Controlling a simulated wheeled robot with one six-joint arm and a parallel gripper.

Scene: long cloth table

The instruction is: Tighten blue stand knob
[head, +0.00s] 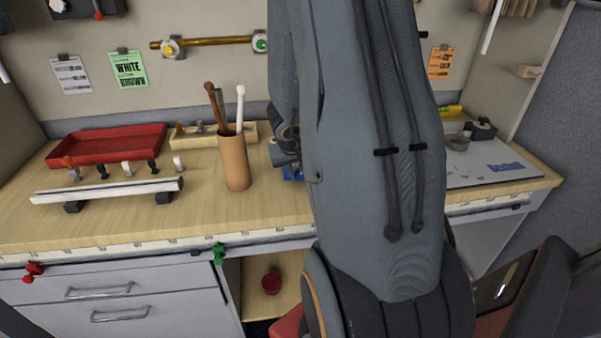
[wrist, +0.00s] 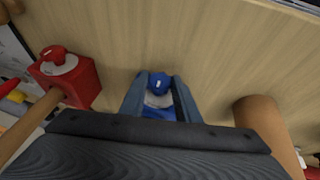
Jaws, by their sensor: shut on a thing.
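The blue stand knob (wrist: 158,82) shows in the middle of the wrist view, with a pale grey ring and a blue body below it. My gripper (wrist: 159,92) has one finger on each side of the knob and is shut on it. In the head view my arm covers most of the stand. Only a small blue part of the stand (head: 293,173) shows beside my arm, on the wooden bench.
A red block with a red knob (wrist: 68,74) stands left in the wrist view. A tan cylindrical cup (head: 233,162) holding sticks stands close by. A red tray (head: 107,146) and a pale rail (head: 107,190) lie at left. A grey plate (head: 490,172) lies at right.

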